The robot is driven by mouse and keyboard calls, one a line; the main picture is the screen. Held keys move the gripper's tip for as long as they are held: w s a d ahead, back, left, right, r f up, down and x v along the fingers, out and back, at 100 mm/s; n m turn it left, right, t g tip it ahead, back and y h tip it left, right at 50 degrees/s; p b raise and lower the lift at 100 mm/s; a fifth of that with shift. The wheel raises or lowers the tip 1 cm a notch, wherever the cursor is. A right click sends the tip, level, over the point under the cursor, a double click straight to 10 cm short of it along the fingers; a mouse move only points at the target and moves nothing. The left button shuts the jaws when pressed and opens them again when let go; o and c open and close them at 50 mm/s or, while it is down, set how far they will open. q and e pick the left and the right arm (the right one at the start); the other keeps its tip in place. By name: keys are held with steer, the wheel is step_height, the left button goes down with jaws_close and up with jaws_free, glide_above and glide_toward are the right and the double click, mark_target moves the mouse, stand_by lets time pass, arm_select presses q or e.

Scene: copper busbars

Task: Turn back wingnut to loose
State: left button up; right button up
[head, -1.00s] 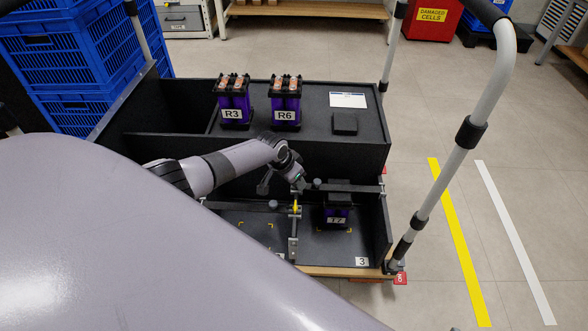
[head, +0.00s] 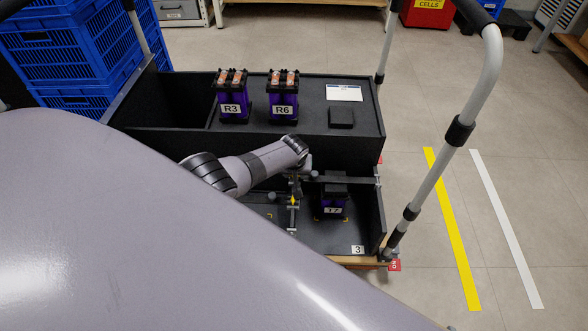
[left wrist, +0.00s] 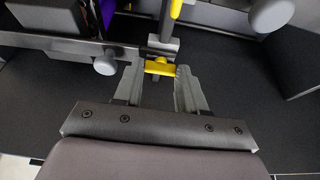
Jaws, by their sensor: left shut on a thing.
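The yellow wingnut (left wrist: 159,67) sits on a grey clamp post between my left fingertips in the left wrist view. A small yellow part also shows beside the post in the head view (head: 293,201). My left gripper (left wrist: 155,82) is shut on the wingnut, a fingertip at each side of it. In the head view my left arm hides most of the gripper. Dark clamp bars (head: 345,181) run across the front bay to the post. A purple cell block (head: 333,200) stands right of the post. My right gripper is in neither view.
Cell blocks R3 (head: 233,98) and R6 (head: 283,98) stand on the raised black deck (head: 311,104) behind my arm. A small black block (head: 341,117) is beside them. A grey cart handle (head: 455,130) rises at the right. Blue crates (head: 75,60) stand at the left.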

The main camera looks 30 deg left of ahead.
arm_select(q)
steer(key=shift+n, duration=0.3)
steer(key=o, duration=1.1)
steer(key=shift+c, duration=0.2)
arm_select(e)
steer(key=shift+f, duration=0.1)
arm_select(q)
steer(key=shift+s+r+p, duration=0.15)
steer(key=shift+r+p, duration=0.3)
steer(key=shift+p, duration=0.1)
steer(key=shift+p+v, duration=0.95)
steer(key=shift+p, duration=0.1)
steer(key=shift+p+v, duration=0.95)
steer(key=shift+v, duration=0.05)
steer(key=shift+p+v, duration=0.95)
steer(key=shift+v, duration=0.2)
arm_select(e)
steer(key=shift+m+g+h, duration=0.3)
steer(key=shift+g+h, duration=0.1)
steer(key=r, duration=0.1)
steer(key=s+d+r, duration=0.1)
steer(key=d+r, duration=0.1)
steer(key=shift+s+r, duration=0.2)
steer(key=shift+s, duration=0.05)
arm_select(q)
steer(key=shift+d, duration=0.2)
